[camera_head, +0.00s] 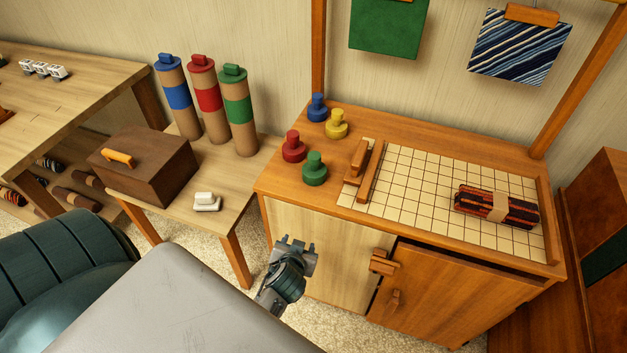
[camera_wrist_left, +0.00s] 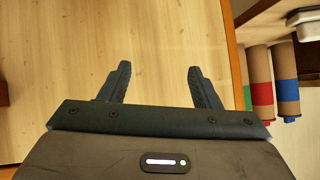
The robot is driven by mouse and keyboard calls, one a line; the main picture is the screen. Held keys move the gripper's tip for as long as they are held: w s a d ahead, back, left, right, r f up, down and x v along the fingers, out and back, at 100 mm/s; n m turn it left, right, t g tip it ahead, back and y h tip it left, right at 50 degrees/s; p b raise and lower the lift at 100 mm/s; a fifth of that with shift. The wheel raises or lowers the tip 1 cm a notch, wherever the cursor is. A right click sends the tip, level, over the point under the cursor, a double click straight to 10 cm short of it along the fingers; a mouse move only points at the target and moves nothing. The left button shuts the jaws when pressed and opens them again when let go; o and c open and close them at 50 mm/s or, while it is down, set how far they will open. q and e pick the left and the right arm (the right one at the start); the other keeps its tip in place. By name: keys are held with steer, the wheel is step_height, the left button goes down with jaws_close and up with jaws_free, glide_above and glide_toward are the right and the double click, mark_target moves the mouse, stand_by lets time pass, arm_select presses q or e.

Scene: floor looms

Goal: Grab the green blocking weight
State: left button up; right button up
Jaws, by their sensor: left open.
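The green blocking weight (camera_head: 314,168) is a round, knobbed piece standing upright on the left part of the wooden cabinet top. It is closest to the front edge among a small group of weights. My left gripper (camera_head: 297,252) is in front of the cabinet's pale door, below the top and apart from the weight. In the left wrist view its two fingers (camera_wrist_left: 158,70) are spread with nothing between them, facing a pale wood surface. The green weight does not show in the left wrist view. My right gripper is not in view.
Red (camera_head: 293,147), yellow (camera_head: 336,124) and blue (camera_head: 317,108) weights stand behind the green one. A gridded board (camera_head: 420,180) with a wooden clamp (camera_head: 362,172) and a tied bundle (camera_head: 497,207) lies to the right. A brown box (camera_head: 145,165) and banded tubes (camera_head: 238,111) stand left.

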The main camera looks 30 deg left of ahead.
arm_select(q)
step_height(320, 180, up, 11)
steer(key=a+n+t+y+b, duration=0.2)
steer(key=n+b, duration=0.1)
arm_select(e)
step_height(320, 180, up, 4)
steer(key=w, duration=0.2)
arm_select(q)
steer(key=t+y, duration=0.2)
steer(key=t, duration=0.2)
glide_toward(314, 163)
steer(key=shift+h, duration=0.3)
steer(key=x, duration=0.3)
steer(key=p+x, duration=0.1)
steer(key=x, duration=0.1)
steer(key=shift+w+a+r+p, duration=0.2)
steer(key=shift+w+a+p, duration=0.1)
steer(key=shift+w+a, duration=0.25)
steer(key=shift+w, duration=0.15)
steer(key=shift+p+x, duration=1.05)
steer(key=shift+x, duration=1.5)
steer(key=shift+f, duration=0.1)
jaws_close()
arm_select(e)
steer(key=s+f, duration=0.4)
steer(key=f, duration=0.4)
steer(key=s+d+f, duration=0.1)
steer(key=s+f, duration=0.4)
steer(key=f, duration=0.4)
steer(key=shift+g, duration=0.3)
